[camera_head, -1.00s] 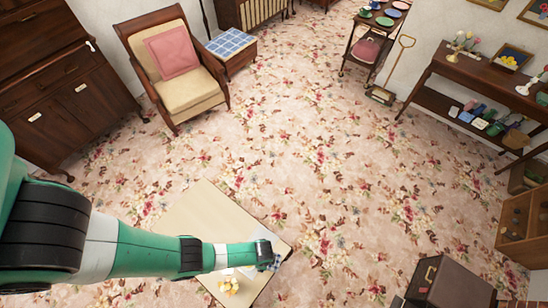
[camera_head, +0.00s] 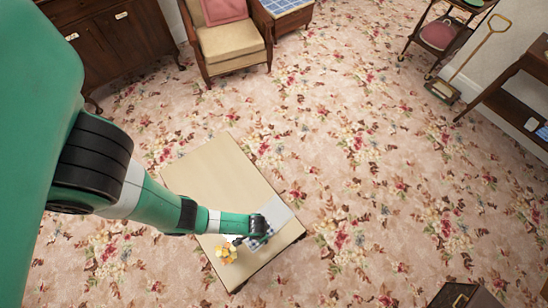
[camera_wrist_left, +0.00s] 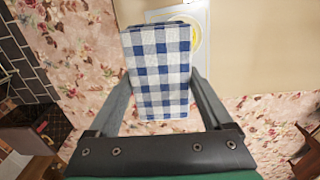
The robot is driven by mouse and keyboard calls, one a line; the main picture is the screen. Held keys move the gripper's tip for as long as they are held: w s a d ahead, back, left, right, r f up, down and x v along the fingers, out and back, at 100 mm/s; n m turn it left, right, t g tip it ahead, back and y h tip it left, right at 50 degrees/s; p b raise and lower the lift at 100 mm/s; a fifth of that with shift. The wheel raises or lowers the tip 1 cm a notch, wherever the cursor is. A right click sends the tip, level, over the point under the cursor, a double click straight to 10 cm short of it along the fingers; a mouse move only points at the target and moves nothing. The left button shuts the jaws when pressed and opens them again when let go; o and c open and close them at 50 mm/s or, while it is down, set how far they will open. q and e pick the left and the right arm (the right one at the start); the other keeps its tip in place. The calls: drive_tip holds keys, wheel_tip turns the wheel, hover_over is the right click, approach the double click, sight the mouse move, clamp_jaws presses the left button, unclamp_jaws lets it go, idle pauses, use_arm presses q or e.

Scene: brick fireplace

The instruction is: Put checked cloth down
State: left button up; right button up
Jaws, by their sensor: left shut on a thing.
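The blue-and-white checked cloth (camera_wrist_left: 160,75) is a folded, flat bundle between the two fingers of my left gripper (camera_head: 259,232). In the wrist view the fingers stand on either side of it, shut on it. In the head view only a small part of the cloth (camera_head: 256,243) shows below the gripper. The gripper is over the right part of a low pale table (camera_head: 215,175), close to a whitish sheet (camera_head: 277,213). I cannot tell whether the cloth touches the table. My right gripper is out of view.
The far left part of the tabletop is bare. Floral carpet (camera_head: 400,190) is open around the table. An armchair (camera_head: 232,45), a blue-checked stool (camera_head: 285,12) and a dark cabinet (camera_head: 115,45) stand at the back.

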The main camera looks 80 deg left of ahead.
use_arm(q)
wheel_tip(320, 180, down, 4)
drive_tip(key=s+f+b, duration=0.1)
drive_tip(key=s+b, duration=0.1)
drive_tip(key=b, duration=1)
hover_over(274, 215)
drive_tip(key=f, duration=0.8)
drive_tip(key=shift+s+d+f, duration=0.2)
drive_tip(key=shift+s+d, duration=0.2)
drive_tip(key=shift+w+a+f+b, duration=0.1)
drive_tip(key=shift+w+a+b, duration=0.05)
drive_tip(key=shift+b, duration=0.15)
drive_tip(key=shift+w+a, duration=0.1)
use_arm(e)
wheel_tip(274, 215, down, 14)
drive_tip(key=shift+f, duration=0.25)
use_arm(q)
drive_tip(key=f+b, duration=0.2)
drive_tip(key=b, duration=0.1)
drive_tip(key=f+b, duration=0.1)
drive_tip(key=f, duration=0.1)
drive_tip(key=shift+w+a, duration=0.25)
drive_tip(key=o, duration=1.3)
drive_tip(key=shift+c, duration=0.2)
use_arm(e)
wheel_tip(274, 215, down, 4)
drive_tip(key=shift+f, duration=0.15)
